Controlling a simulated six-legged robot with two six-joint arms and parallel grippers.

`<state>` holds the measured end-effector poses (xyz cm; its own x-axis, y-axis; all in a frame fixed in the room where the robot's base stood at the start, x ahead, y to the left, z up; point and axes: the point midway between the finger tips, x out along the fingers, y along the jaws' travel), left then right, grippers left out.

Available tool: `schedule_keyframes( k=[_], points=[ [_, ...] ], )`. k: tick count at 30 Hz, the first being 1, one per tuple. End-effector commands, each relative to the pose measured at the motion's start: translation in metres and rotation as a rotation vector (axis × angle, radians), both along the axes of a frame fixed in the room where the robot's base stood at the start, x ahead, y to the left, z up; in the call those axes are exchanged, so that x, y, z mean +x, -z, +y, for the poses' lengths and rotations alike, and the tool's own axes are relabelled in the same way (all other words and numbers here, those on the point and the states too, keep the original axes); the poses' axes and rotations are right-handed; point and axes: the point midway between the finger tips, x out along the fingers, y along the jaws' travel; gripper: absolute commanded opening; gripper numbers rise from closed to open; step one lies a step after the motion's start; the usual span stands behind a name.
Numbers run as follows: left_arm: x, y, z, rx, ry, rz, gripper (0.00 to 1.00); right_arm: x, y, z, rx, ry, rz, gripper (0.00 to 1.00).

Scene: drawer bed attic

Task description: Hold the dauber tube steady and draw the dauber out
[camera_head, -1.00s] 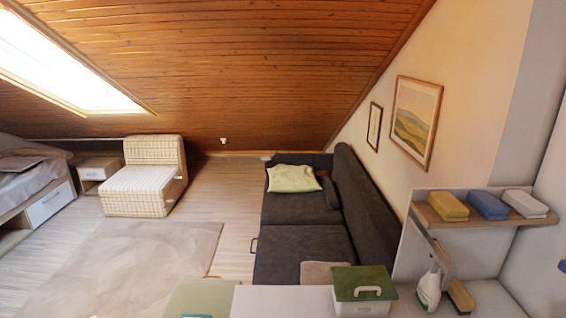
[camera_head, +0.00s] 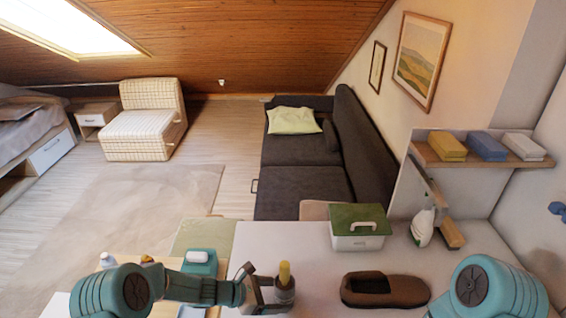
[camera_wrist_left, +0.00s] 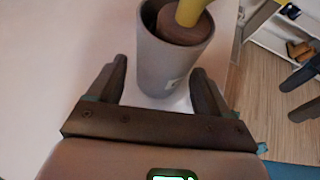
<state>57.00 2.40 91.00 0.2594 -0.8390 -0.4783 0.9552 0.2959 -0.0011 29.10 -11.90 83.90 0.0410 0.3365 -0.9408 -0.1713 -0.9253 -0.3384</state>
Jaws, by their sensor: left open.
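The dauber tube (camera_head: 285,294) is a grey cup-like cylinder standing upright on the pale table. The dauber (camera_head: 285,272) sticks up out of it with a yellow handle. In the left wrist view, the tube (camera_wrist_left: 165,72) is close ahead, with the yellow handle (camera_wrist_left: 190,12) and a brown round part inside its mouth. My left gripper (camera_head: 262,290) is at the tube's left in the head view. In the left wrist view, its open fingers (camera_wrist_left: 160,90) lie either side of the tube's lower part, with gaps visible.
A brown shoe-like thing (camera_head: 410,290) lies right of the tube. A green-lidded box (camera_head: 358,243), a white spray bottle (camera_head: 422,228) and a brush-like block (camera_head: 451,235) stand behind. A teal container (camera_head: 199,262) is at left. Bare table lies between tube and box.

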Motion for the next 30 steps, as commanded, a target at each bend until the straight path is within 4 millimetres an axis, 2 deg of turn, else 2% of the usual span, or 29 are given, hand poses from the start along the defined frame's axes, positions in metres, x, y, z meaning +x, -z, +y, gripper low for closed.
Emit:
schedule_keyframes(
  k=[6,16,19,22,23,25,26,30],
  points=[
    [0.004,0.009,-0.015,0.001,0.001,0.001,0.79,0.000,0.000,0.000,0.000,0.000,0.000,0.94],
    [0.005,0.010,-0.016,0.001,0.000,0.000,0.79,0.000,0.000,0.000,0.000,0.000,0.000,0.94],
    [0.005,0.010,-0.016,0.001,0.001,0.001,0.47,0.000,0.000,0.000,0.000,0.000,0.000,0.94],
    [0.005,0.009,-0.016,0.001,0.001,0.001,0.47,0.000,0.000,0.000,0.000,0.000,0.000,0.94],
    [0.005,0.009,-0.016,0.000,0.001,0.000,0.54,0.000,0.000,0.000,0.000,0.000,0.000,0.94],
    [0.005,0.009,-0.016,0.000,0.001,0.000,0.31,0.000,0.000,0.000,0.000,0.000,0.000,0.94],
    [0.005,0.009,-0.016,0.000,0.001,0.000,0.27,0.000,0.000,0.000,0.000,0.000,0.000,0.94],
    [0.005,0.009,-0.016,0.000,0.000,-0.001,0.27,0.000,0.000,0.000,0.000,0.000,0.000,0.94]
  ],
)
